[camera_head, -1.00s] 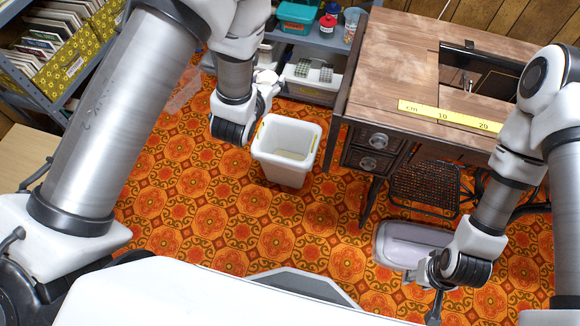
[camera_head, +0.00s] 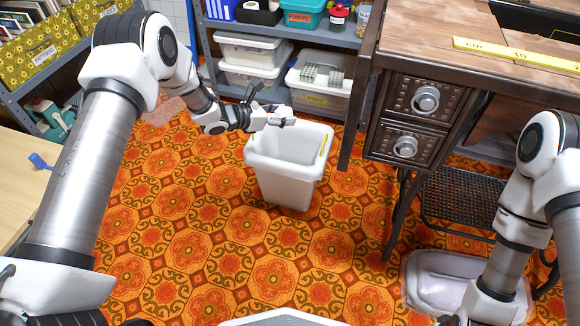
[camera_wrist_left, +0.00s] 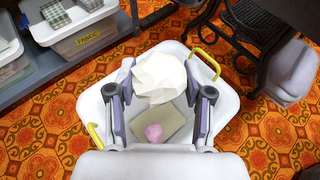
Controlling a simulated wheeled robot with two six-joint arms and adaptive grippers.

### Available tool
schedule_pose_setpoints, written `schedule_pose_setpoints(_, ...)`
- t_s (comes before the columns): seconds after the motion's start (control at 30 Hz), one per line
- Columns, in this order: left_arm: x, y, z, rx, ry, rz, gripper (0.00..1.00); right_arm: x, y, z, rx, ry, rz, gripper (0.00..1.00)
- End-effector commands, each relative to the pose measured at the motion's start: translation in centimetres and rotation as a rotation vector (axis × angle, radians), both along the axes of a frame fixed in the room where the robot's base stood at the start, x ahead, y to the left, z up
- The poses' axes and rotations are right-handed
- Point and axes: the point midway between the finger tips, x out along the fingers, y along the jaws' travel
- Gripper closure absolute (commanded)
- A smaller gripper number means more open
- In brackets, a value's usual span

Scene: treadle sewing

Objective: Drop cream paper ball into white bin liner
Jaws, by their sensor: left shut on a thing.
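A white bin (camera_head: 285,185) with yellow handles stands open on the floor. It fills much of the left wrist view (camera_wrist_left: 228,92). My left gripper (camera_head: 284,120) is over the bin's opening. In the left wrist view, my left gripper (camera_wrist_left: 159,92) is shut on the cream paper ball (camera_wrist_left: 158,75), a pale faceted lump between its fingertips, above the bin's inside. I cannot clearly make out the ball in the head view. My right arm is at the lower right; its gripper is nearly all cut off by the bottom edge.
A pink lump (camera_wrist_left: 154,133) and a tan flat patch (camera_wrist_left: 172,116) show inside the bin. A wooden sewing table (camera_head: 400,45) with drawers stands at right. A pale lilac tub (camera_head: 432,280) is on the floor. Shelves (camera_head: 225,32) with boxes stand behind.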

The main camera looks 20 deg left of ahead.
Motion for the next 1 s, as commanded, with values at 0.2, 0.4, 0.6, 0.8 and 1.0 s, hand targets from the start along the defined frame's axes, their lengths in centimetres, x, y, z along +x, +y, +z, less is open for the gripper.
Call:
schedule_pose_setpoints(0.2,0.0,-0.1,-2.4,-0.001,0.001,-0.004,0.59,0.0,0.0,-1.9,0.0,0.0,0.0,0.6)
schedule_pose_setpoints(0.4,-0.1,-0.1,-5.3,-0.001,0.0,-0.004,0.59,0.1,-0.1,-3.9,0.0,-0.002,-0.005,0.6)
schedule_pose_setpoints(0.6,0.0,-0.1,-5.9,-0.001,-0.002,-0.004,0.59,0.2,-0.1,-4.3,-0.001,-0.004,-0.007,0.6)
schedule_pose_setpoints(0.8,0.0,-0.1,-5.8,-0.001,0.0,-0.004,0.35,0.2,-0.1,-4.2,-0.001,-0.004,-0.007,0.6)
schedule_pose_setpoints(1.0,-0.1,-0.1,-5.8,-0.001,0.0,-0.004,0.2,0.2,-0.1,-4.2,-0.001,-0.004,-0.007,0.6)
